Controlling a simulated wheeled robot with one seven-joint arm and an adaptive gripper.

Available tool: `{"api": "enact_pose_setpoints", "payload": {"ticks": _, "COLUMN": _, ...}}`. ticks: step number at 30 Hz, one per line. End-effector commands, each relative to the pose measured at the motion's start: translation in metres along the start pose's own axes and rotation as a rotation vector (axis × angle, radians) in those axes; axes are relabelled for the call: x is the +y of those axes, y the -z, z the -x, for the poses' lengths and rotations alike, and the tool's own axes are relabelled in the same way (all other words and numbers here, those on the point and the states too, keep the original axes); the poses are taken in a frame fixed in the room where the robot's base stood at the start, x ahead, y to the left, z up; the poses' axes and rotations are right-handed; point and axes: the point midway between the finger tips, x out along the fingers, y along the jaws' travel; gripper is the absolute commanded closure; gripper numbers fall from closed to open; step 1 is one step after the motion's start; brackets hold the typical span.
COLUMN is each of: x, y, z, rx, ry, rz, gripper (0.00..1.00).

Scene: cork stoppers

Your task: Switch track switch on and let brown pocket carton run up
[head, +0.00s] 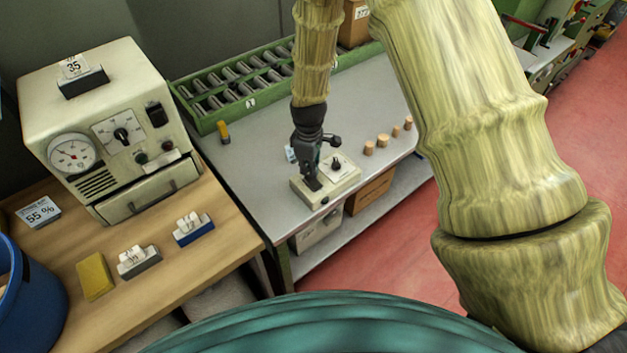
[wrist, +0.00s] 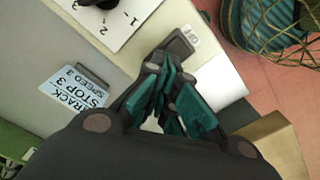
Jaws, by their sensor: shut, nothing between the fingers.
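A cream control box (head: 347,186) stands on the grey bench, with a black knob (head: 337,163) on a white dial plate. In the wrist view, a dark rocker switch (wrist: 181,43) with a small white label beside it sits on the box near the dial. My gripper (head: 313,184) points down at the box; its teal fingers (wrist: 164,76) are closed and empty, right by the switch. I cannot tell whether they touch it. A brown carton (head: 355,22) stands at the far end of the green roller track (head: 207,122), partly hidden by my arm.
Another brown box (head: 372,190) is on the lower shelf. A cream instrument (head: 110,120) stands left.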

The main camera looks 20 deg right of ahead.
Motion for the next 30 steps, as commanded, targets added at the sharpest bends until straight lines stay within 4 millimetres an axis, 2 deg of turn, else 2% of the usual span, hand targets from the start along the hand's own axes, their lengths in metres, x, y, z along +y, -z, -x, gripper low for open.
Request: {"api": "enact_pose_setpoints", "payload": {"ticks": 30, "x": 0.000, "y": 0.000, "z": -0.012, "rx": 0.000, "ry": 0.001, "rz": 0.000, "gripper": 1.00}}
